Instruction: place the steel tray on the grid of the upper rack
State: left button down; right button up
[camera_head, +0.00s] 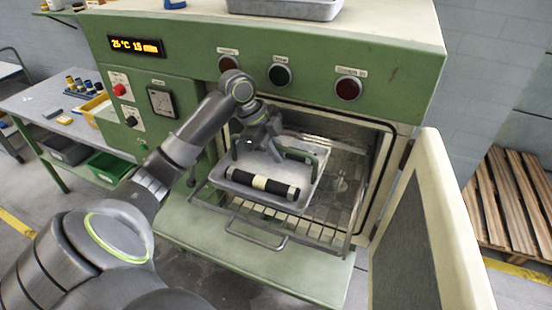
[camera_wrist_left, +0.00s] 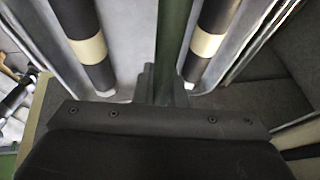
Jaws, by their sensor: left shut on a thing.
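The steel tray (camera_head: 305,193) is a shallow grey pan with a green handle (camera_head: 300,154) across it. A black roll with a cream band (camera_head: 262,184) lies in it. My left gripper (camera_head: 268,148) is shut on the green handle from above. In the left wrist view the green handle (camera_wrist_left: 174,45) runs between two black banded rolls (camera_wrist_left: 85,45). The tray is at the mouth of the open oven, over the wire grid of the rack (camera_head: 325,224). I cannot tell if it touches the grid. My right gripper is not in view.
The green oven (camera_head: 190,70) has its door (camera_head: 425,230) swung open to the right. A green shelf (camera_head: 300,272) juts out below the rack. Another grey tray (camera_head: 290,8) sits on top of the oven. A workbench (camera_head: 45,105) with bins stands at left, wooden pallets (camera_head: 510,205) at right.

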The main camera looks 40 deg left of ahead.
aim_at(282, 171)
pick_arm(q)
jog(key=shift+f+p, duration=1)
jog(key=shift+f, duration=0.7)
jog(key=shift+f, duration=0.1)
jog(key=c, duration=1.5)
grip_release()
jog(key=shift+s, duration=0.1)
